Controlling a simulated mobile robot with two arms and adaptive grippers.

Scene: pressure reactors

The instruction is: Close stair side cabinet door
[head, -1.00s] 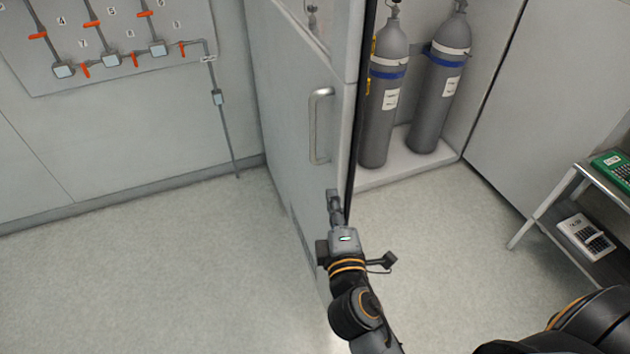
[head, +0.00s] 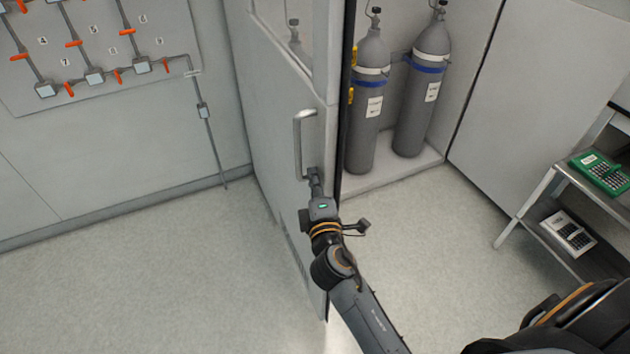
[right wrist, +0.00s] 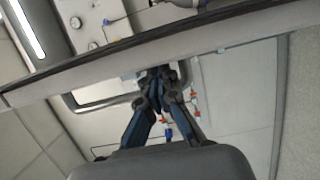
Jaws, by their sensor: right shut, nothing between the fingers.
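The cabinet door (head: 268,140) stands open in the head view, a tall grey panel with a window above and a vertical metal handle (head: 301,143) on its left-facing side. The open cabinet (head: 402,171) behind it holds two grey gas cylinders. My right gripper (head: 314,174) is shut and empty. It is close to the lower end of the handle, near the door's free edge; whether it touches cannot be told. In the right wrist view the closed fingers (right wrist: 157,78) are in front of the door edge and handle (right wrist: 95,106). My left gripper is not in view.
A metal rack (head: 528,200) with a green device (head: 600,172) and a white device (head: 568,232) stands at the right. A valve panel (head: 110,70) is on the wall at left. The floor (head: 130,280) left of the door is clear.

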